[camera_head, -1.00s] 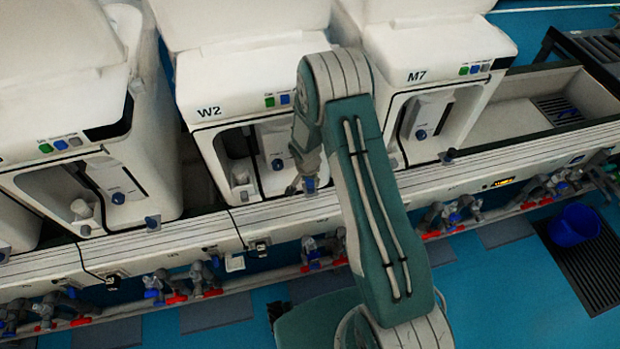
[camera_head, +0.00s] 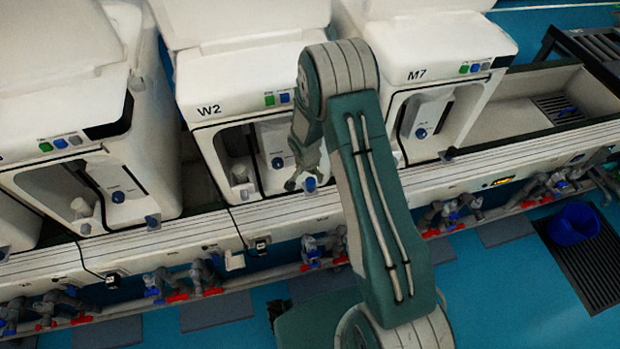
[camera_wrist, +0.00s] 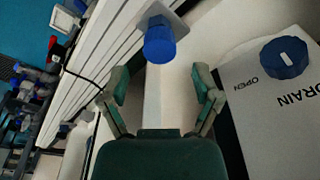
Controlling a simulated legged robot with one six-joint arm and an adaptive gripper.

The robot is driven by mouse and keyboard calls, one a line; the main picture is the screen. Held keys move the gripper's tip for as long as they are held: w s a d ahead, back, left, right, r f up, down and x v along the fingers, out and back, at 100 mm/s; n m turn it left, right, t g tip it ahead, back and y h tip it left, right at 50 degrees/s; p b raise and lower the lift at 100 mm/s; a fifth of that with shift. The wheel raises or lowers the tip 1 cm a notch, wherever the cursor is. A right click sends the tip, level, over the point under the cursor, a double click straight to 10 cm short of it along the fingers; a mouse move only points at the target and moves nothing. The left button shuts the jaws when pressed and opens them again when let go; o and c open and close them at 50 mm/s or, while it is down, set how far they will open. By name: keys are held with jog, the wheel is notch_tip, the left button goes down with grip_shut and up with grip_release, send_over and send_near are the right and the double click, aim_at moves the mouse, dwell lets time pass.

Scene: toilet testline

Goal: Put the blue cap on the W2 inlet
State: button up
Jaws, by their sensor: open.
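The blue cap (camera_head: 310,184) sits at the front lower edge of the W2 machine (camera_head: 245,103). In the wrist view the blue cap (camera_wrist: 160,43) stands against a pale square plate (camera_wrist: 178,22), which I take to be the W2 inlet's mount; the inlet itself is hidden. My gripper (camera_wrist: 161,84) is open and empty. Its two fingers are spread to either side, with the cap ahead of them and apart from them. In the head view my gripper (camera_head: 301,180) is just beside the cap, partly hidden by my arm.
A blue drain knob (camera_wrist: 286,57) is on the panel to the right in the wrist view. A ribbed rail (camera_head: 200,238) runs along the front. A blue bucket (camera_head: 574,223) is on the floor.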

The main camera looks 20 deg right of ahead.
jog(key=s+r+n+t, duration=0.1)
jog(key=s+r, duration=0.2)
jog(key=r, duration=0.7)
jog(key=s+r+n, duration=0.1)
jog(key=s+r, duration=0.2)
jog(key=r, duration=0.7)
jog(key=s+r+n+t, duration=0.1)
jog(key=s+r, duration=0.2)
jog(key=r, duration=0.7)
jog(key=s+r+n+t, duration=0.1)
jog(key=s+r+n, duration=0.2)
jog(key=s, duration=0.6)
jog(key=s+r+n+t+y, duration=0.1)
jog(key=s+r+n, duration=0.1)
jog(key=s+r, duration=0.5)
jog(key=shift+s+r+n, duration=0.4)
jog(key=shift+s, duration=0.6)
jog(key=shift+d, duration=0.1)
